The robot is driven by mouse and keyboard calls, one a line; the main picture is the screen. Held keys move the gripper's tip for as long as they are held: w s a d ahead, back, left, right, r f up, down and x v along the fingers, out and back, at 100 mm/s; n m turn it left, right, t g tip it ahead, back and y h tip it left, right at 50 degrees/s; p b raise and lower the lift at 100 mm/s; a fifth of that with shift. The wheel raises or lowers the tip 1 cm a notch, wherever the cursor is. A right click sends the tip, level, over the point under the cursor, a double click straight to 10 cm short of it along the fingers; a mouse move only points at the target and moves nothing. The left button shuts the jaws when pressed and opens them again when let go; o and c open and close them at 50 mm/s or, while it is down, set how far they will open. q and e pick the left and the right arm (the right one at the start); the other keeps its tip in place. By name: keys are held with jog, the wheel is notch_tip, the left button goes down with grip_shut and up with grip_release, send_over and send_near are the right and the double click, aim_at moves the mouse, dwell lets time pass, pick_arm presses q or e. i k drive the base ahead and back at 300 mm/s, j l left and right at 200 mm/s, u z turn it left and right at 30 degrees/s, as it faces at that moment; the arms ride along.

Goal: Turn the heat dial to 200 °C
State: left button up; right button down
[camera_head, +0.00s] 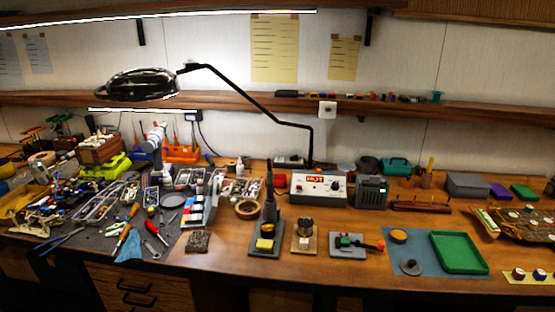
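A white control station (318,197) stands at the back middle of the bench. It has a lit red display that reads "HOT" and a small dark dial (335,186) on the right of its front face. The dial's pointer and scale marks are too small to read. A soldering iron stand (268,215) with a yellow sponge stands in front and to the left of the station. Neither of my grippers shows in the head view, and nothing is touching the dial.
A black magnifier lamp (140,85) arches over the left and middle. Tools crowd the grey mat at left. A grey box (371,191) stands just right of the station. Small holders (303,238) and a green tray (459,252) are at the front; bare wood shows between them.

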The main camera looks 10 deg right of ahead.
aim_at(335, 186)
jog(key=i+l+z, duration=0.1)
jog(key=l+z, duration=0.15)
jog(key=l, duration=0.15)
jog(key=i+l+z, duration=0.1)
jog(key=l+z, duration=0.15)
jog(key=i+l+z, duration=0.25)
jog(key=l, duration=0.2)
jog(key=i+l+z, duration=0.1)
jog(key=l+z, duration=0.15)
jog(key=l, duration=0.1)
